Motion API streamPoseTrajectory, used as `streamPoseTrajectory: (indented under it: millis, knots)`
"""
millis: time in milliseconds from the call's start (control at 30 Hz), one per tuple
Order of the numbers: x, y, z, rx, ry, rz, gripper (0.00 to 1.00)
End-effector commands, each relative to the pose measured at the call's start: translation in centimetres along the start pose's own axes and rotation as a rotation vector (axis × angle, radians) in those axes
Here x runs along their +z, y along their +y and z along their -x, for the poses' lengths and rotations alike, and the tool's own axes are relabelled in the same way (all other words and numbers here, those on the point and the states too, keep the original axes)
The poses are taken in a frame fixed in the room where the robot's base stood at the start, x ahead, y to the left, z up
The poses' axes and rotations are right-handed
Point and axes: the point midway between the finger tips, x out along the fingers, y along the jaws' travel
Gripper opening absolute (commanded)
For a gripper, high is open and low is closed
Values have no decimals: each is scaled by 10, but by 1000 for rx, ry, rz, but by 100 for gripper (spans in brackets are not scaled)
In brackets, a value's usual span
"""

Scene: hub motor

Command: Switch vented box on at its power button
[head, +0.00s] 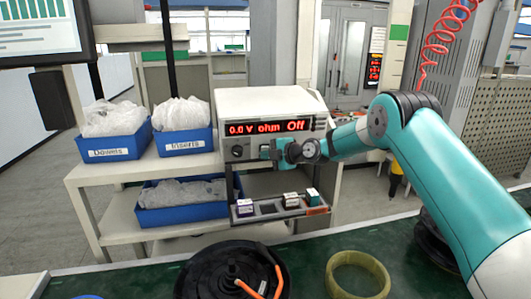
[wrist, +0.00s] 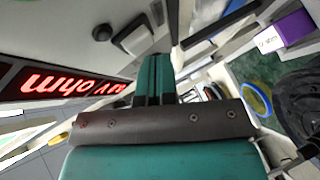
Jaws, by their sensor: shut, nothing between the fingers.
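The vented box (head: 256,97) is a cream instrument on the shelf, its red display (head: 268,128) reading "0.0 V ohm Off". The display shows rotated in the wrist view (wrist: 65,84). A dark knob (head: 238,152) sits at the lower left of the panel. The wrist view shows a small dark knob (wrist: 102,33) and a grey square button (wrist: 133,40) on the panel. My gripper (head: 268,152) is at the panel's lower front, below the display, its teal fingers (wrist: 153,78) shut and empty. I cannot tell whether they touch the panel; my gripper hides part of it.
Blue bins labelled Dowels (head: 110,146) and Inserts (head: 184,142) stand left of the box, with another blue bin (head: 182,212) below. A small rack of coloured blocks (head: 270,213) sits below the panel. A black hub (head: 230,275) and yellow ring (head: 357,258) lie on the green bench.

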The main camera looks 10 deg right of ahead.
Motion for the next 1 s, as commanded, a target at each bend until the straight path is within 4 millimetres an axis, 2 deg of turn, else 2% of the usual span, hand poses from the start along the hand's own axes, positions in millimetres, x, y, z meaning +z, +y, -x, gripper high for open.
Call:
streamPoseTrajectory:
  millis: [1000]
  knots:
    - [5,4,-6,0,0,0,0]
